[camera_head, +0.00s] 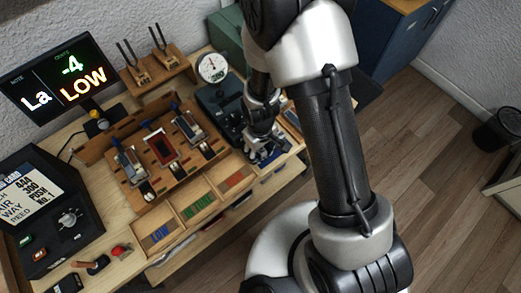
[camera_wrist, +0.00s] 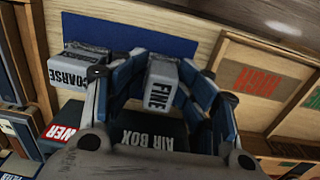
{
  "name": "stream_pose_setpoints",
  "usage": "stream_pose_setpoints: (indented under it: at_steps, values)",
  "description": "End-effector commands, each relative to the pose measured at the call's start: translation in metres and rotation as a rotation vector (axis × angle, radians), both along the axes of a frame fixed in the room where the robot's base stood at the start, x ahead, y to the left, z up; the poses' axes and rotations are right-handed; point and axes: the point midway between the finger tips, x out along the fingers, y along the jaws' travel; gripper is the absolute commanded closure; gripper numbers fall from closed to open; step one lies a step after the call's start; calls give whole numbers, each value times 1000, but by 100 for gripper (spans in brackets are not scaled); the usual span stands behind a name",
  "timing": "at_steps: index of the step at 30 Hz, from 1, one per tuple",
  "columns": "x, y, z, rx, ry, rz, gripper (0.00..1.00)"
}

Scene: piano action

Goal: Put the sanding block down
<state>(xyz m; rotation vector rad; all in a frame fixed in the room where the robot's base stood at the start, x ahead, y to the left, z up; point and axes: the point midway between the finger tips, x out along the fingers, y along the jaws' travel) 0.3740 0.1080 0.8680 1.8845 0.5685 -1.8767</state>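The sanding block marked FINE (camera_wrist: 161,84), light grey with a dark rough top, sits between the blue-padded fingers of my gripper (camera_wrist: 162,68) in the wrist view. The fingertips close in on its two sides and appear to touch it. A matching block marked COARSE (camera_wrist: 78,70) stands just to the left. A flat blue patch (camera_wrist: 122,30) lies on the pale wood beyond both blocks. In the head view my gripper (camera_head: 266,150) is low at the bench's right end; the block is hard to make out there. Its underside is hidden, so contact with the bench cannot be told.
A dark box marked AIR BOX (camera_wrist: 148,138) lies close below the fingers. A tray section marked HIGH (camera_wrist: 254,82) is to the right. In the head view, a wooden jig (camera_head: 160,150), a dial gauge (camera_head: 212,68) and a tuner display (camera_head: 58,80) stand to the left.

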Motion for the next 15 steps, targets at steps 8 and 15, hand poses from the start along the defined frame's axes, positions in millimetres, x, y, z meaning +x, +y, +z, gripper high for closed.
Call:
stream_pose_setpoints:
  at_steps: [8,15]
  values:
    - [0,0,35,0,-2,0,54]
    - [0,1,90,2,-2,1,54]
